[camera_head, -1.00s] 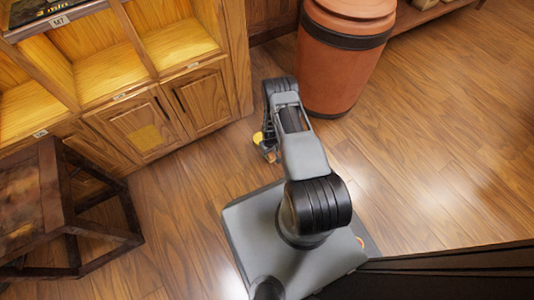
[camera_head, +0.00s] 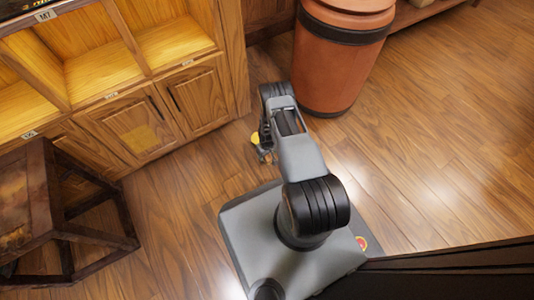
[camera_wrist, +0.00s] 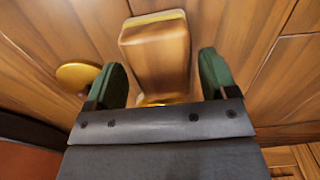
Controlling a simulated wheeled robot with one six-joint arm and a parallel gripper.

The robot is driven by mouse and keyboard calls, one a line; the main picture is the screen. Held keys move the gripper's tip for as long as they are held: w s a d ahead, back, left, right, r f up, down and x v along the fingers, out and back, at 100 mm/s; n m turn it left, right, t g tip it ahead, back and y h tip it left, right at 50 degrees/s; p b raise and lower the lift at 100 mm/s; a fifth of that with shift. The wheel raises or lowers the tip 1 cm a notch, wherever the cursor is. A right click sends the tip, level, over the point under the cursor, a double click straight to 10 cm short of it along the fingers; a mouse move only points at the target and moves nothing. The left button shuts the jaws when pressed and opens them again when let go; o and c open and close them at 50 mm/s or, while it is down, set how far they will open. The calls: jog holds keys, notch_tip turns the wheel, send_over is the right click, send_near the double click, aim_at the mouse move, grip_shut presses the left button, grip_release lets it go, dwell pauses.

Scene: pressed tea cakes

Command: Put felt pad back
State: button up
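My gripper (camera_head: 267,158) hangs low over the floor, left of the barrel. In the wrist view its two green-faced fingers (camera_wrist: 164,82) stand wide apart. A wooden block-like piece with yellow edges (camera_wrist: 157,48) shows between and beyond them, with slim gaps at both sides. A round yellow disc (camera_wrist: 78,76) shows just outside the left finger. A small yellow thing (camera_head: 256,138) also shows beside my gripper in the head view; it may be the same disc. I cannot tell whether either piece is the felt pad.
A wooden cabinet (camera_head: 205,95) with open shelves and doors stands at the upper left. A dark wooden stool (camera_head: 35,195) is at the left. A terracotta barrel with dark bands (camera_head: 343,60) stands beyond my arm. The floor at right (camera_head: 450,130) is clear.

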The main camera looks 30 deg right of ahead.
jog(key=shift+o, duration=0.2)
jog(key=w+a+r+t+p, duration=0.1)
jog(key=a+r+p, duration=0.15)
jog(key=r, duration=1.85)
jog(key=w+a+r+p, duration=0.1)
jog(key=a+r+p, duration=0.15)
jog(key=r, duration=1.95)
jog(key=s+a+r+m+t, duration=0.1)
jog(key=s+a+r, duration=0.3)
jog(key=s+r, duration=1.2)
jog(key=shift+s+a+t+p, duration=0.2)
jog(key=shift+s+t+p, duration=0.1)
jog(key=shift+s, duration=0.55)
jog(key=shift+r, duration=0.15)
